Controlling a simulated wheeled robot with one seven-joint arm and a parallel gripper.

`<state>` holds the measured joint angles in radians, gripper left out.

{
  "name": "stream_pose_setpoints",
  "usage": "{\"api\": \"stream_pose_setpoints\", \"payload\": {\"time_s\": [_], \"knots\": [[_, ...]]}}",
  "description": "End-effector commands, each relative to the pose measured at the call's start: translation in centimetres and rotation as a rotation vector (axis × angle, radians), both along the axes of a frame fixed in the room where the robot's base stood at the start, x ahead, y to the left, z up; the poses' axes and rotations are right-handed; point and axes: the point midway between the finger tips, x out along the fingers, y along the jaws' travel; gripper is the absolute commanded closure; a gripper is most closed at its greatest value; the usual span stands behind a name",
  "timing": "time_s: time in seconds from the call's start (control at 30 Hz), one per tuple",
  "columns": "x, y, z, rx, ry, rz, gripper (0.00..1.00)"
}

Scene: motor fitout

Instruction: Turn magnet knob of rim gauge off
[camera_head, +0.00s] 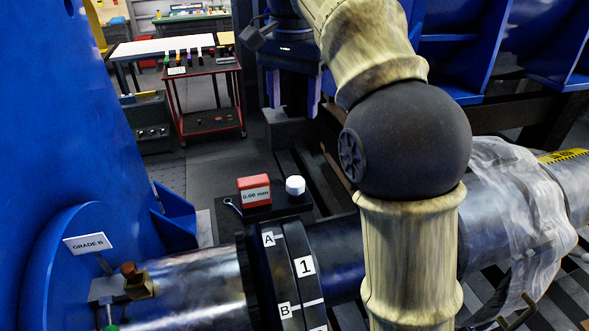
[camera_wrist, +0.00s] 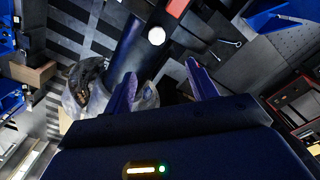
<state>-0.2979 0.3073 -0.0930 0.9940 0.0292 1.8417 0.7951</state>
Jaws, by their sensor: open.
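The rim gauge has a red box with a 0.00 mm readout (camera_head: 254,191) on a dark base on top of the black coupling. A white round knob (camera_head: 295,185) stands on the same base, right of the red box. In the wrist view the white knob (camera_wrist: 156,36) and part of the red box (camera_wrist: 177,8) show beyond my fingers. My gripper (camera_head: 294,98) is open and empty, with its purple fingers pointing down above and behind the gauge. Its fingertips in the wrist view (camera_wrist: 161,72) are spread and apart from the knob. The knob's turned position cannot be told.
The black coupling (camera_head: 283,270) carries labels A, B and 1. A metal wrench (camera_head: 232,205) lies left of the gauge. A block with a brown knob (camera_head: 132,272) and GRADE B tag sits on the left shaft. Clear plastic wrap (camera_head: 515,205) covers the right shaft.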

Motion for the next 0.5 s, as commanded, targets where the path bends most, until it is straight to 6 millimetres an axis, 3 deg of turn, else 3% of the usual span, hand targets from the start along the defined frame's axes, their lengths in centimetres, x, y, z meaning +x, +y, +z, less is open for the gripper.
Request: {"api": "stream_pose_setpoints", "payload": {"time_s": [0.27,0.5], "knots": [[0.2,-0.9,-0.2,0.000,0.000,-0.018,0.43],[0.1,-0.6,-2.2,0.000,0.001,-0.011,0.43]]}}
